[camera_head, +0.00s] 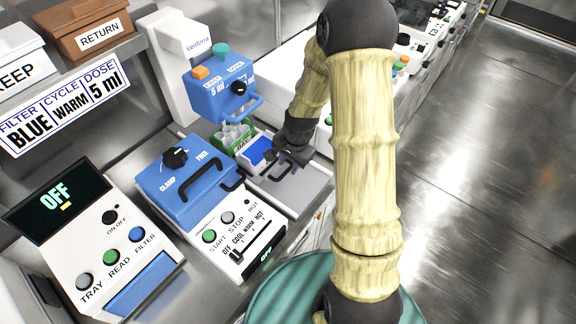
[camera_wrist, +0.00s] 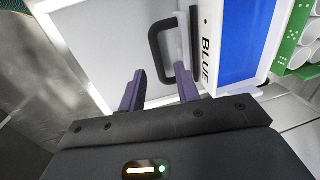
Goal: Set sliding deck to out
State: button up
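The sliding deck (camera_head: 303,188) is a light grey plate at the foot of the white and blue dispenser (camera_head: 215,90). Its black handle (camera_head: 281,172) stands up near my gripper (camera_head: 291,156). In the wrist view the deck (camera_wrist: 100,40) fills the upper left, with the C-shaped handle (camera_wrist: 156,48) ahead of my gripper (camera_wrist: 160,72). The two purple fingers are apart, and the handle's near end shows between their tips. I cannot tell whether they touch it. My arm hides part of the deck's right side in the head view.
A blue tray (camera_head: 257,150) marked BLUE and a green rack (camera_head: 232,136) of white vials are beside the handle. A blue-lidded heater (camera_head: 190,180) with a black handle stands at left front. A reader (camera_head: 100,240) showing OFF is farther left.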

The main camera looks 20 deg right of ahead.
jog(key=shift+w+a+f, duration=0.1)
jog(key=shift+w+f, duration=0.05)
jog(key=shift+f, duration=0.85)
jog(key=shift+c, duration=0.2)
grip_shut()
